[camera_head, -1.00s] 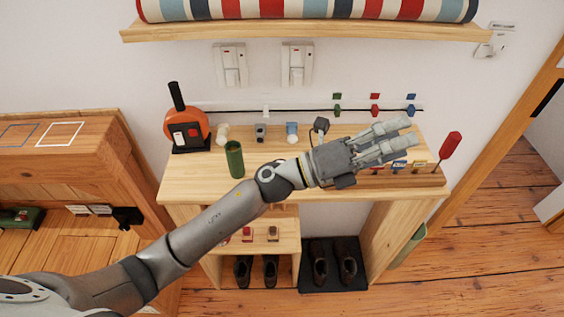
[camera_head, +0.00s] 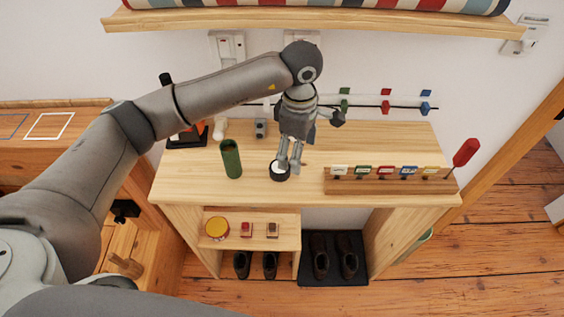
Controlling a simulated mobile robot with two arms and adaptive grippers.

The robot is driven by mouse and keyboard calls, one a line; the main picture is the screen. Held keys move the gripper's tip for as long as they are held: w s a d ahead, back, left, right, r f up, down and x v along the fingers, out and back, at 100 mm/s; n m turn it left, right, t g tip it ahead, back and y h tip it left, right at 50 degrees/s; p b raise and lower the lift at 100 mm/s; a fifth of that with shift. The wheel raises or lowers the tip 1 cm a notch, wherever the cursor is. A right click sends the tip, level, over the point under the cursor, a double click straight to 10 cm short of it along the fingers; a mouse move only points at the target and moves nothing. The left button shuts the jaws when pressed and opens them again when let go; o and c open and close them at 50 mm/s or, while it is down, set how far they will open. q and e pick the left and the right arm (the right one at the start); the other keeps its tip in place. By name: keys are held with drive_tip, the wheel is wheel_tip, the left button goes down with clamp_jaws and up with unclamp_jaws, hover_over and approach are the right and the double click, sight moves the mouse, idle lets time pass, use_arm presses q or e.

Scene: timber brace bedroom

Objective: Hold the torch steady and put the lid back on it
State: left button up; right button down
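The torch is likely the green tube (camera_head: 231,160), upright with a dark open top on the left of the wooden bench top (camera_head: 260,200). A small round black piece with a pale centre (camera_head: 279,173), probably the lid, lies on the bench to its right. My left gripper (camera_head: 289,164) points down over this piece. Its two fingers look slightly apart, with the left fingertip overlapping the piece. I cannot tell whether they touch it. My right gripper is not in view.
A rack with several coloured tags (camera_head: 390,181) and a red paddle (camera_head: 466,152) stands at the right. A red-orange device, partly hidden by my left arm, is at the back left. The lower shelf holds a yellow-topped round tin (camera_head: 217,228). The bench front is clear.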

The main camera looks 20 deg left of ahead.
use_arm(q)
drive_tip(key=a, duration=0.1)
drive_tip(key=w+a+r+y, duration=0.1)
drive_tip(key=a, duration=0.1)
drive_tip(key=shift+w+a+r+y, duration=0.15)
drive_tip(key=shift+w+y, duration=0.05)
drive_tip(key=shift+y, duration=0.1)
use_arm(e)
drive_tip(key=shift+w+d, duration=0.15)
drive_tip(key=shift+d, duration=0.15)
use_arm(q)
drive_tip(key=f, duration=0.1)
drive_tip(key=f+p, duration=0.1)
drive_tip(key=f, duration=0.3)
drive_tip(key=shift+a, duration=0.3)
drive_tip(key=shift+f, duration=0.3)
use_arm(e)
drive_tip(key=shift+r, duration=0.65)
use_arm(q)
drive_tip(key=shift+p, duration=0.3)
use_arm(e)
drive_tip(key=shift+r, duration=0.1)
